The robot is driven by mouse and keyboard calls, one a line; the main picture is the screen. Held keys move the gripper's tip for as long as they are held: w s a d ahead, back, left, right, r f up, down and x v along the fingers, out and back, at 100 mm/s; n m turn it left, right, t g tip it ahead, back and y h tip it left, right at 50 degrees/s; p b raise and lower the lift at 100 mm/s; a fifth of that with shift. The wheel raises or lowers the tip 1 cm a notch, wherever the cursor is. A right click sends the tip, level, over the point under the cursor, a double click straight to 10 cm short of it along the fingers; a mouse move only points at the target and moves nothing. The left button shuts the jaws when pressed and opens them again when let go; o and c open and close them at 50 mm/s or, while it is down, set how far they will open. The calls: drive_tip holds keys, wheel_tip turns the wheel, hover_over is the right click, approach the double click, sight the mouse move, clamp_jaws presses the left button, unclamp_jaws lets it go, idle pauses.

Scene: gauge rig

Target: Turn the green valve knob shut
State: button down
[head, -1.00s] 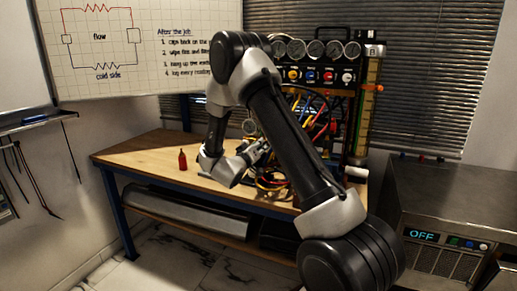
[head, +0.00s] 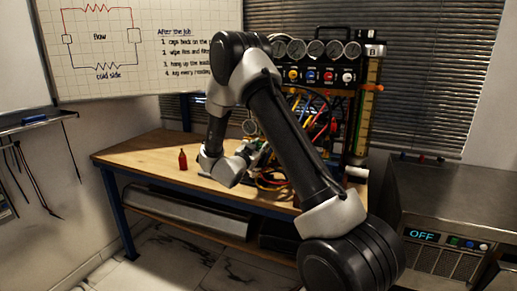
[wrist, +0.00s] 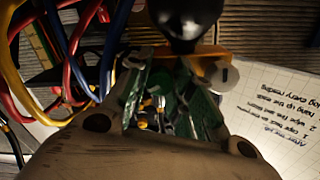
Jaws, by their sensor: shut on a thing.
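My gripper (head: 258,153) is at the rig's left side, above the wooden bench, partly hidden behind my arm. In the head view the knob cannot be made out clearly. A dark rounded part (wrist: 186,18) stands just beyond the fingertips.
The gauge rig (head: 318,75) has several dials and coloured knobs. Hoses (wrist: 78,62) crowd the gripper's left in the wrist view. A red bottle (head: 183,160) stands on the bench (head: 145,158), with clear wood around it. A metal unit reading OFF (head: 440,205) is at right.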

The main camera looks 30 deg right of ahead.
drive_tip(key=m, duration=0.4)
drive_tip(key=shift+m, duration=0.4)
idle(0.4)
drive_tip(key=c, duration=1.2)
unclamp_jaws()
drive_tip(key=v, duration=1.2)
